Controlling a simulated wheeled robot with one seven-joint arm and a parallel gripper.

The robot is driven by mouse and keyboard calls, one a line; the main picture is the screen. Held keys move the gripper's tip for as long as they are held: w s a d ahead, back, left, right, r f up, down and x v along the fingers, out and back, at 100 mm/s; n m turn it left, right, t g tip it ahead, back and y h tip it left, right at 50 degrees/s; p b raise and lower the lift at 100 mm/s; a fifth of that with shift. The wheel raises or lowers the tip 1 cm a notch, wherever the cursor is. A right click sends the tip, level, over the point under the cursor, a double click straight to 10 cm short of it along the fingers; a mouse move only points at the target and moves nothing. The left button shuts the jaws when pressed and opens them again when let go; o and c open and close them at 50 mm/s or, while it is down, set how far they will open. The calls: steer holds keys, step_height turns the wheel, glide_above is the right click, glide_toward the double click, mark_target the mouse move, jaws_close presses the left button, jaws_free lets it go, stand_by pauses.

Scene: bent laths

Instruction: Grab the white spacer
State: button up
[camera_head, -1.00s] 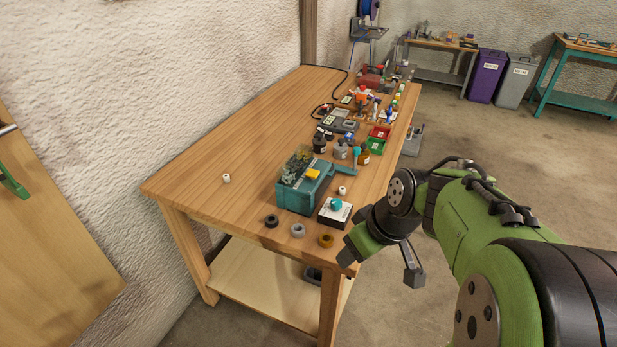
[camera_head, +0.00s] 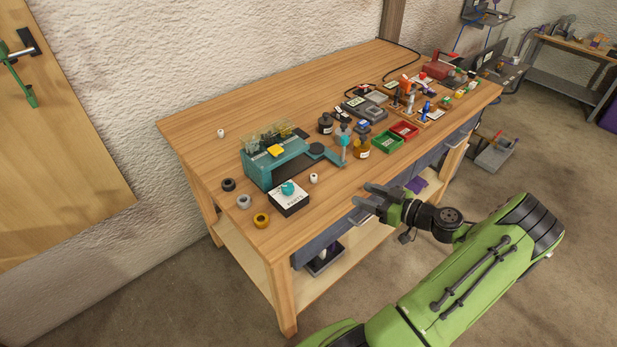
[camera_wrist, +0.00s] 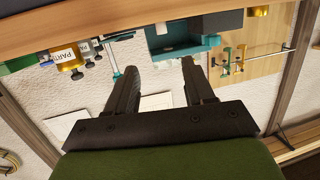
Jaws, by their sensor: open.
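Two small white cylinders that could be the white spacer stand on the wooden workbench (camera_head: 330,95). One white spacer (camera_head: 313,178) is near the front edge, just right of a white-topped box with a teal knob. The other white spacer (camera_head: 220,133) stands alone at the back left, near the wall. My gripper (camera_head: 366,196) is open and empty, off the bench's front edge, to the right of the nearer spacer and apart from it.
A teal machine (camera_head: 275,160) stands behind the knob box (camera_head: 289,197). Black, grey and ochre rings (camera_head: 261,220) lie at the left front. Bottles (camera_head: 362,145), a green bin (camera_head: 387,142) and a red bin (camera_head: 405,130) crowd the right. The back left is mostly clear.

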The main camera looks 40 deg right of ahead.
mark_target(320, 185)
steer(key=x, duration=1.5)
steer(key=shift+w+a, duration=0.1)
steer(key=shift+w, duration=0.2)
steer(key=shift+s, duration=0.1)
jaws_close()
